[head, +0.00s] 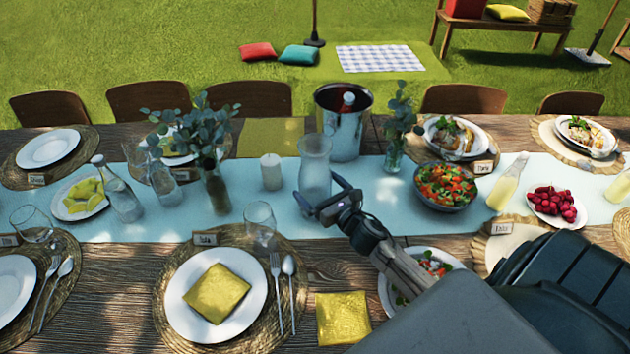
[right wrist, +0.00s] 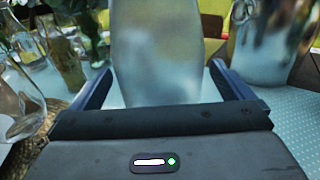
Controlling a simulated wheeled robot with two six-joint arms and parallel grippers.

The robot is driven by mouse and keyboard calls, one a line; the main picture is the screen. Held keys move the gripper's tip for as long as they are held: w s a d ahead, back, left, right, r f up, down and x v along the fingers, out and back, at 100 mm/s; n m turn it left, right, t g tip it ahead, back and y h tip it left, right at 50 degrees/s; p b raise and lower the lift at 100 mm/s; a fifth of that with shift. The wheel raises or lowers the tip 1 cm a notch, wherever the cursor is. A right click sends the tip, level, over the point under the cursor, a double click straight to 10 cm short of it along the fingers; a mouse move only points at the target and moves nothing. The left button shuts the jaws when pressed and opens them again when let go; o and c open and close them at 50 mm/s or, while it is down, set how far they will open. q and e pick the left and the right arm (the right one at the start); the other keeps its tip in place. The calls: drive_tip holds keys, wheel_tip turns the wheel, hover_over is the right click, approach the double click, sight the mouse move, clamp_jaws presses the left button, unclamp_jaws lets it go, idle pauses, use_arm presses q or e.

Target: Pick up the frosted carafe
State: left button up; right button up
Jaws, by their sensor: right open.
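The frosted carafe (head: 315,170) stands upright on the pale blue runner in the middle of the table. My right gripper (head: 322,194) is at the carafe's near side, low on its body. In the right wrist view the carafe (right wrist: 157,55) stands between the two open fingers of my right gripper (right wrist: 160,88). A gap shows between the carafe and each finger, and its lower part is hidden behind the gripper body. My left gripper is not in view.
A metal ice bucket (head: 343,128) with a bottle stands just behind the carafe. A white candle (head: 271,172) and a eucalyptus vase (head: 217,188) are to its left. A salad bowl (head: 446,187) is to the right.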

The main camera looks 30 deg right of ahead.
drive_tip(key=shift+w+r+p, duration=0.15)
drive_tip(key=shift+w+p, duration=0.3)
drive_tip(key=shift+w, duration=0.65)
drive_tip(key=c, duration=1.6)
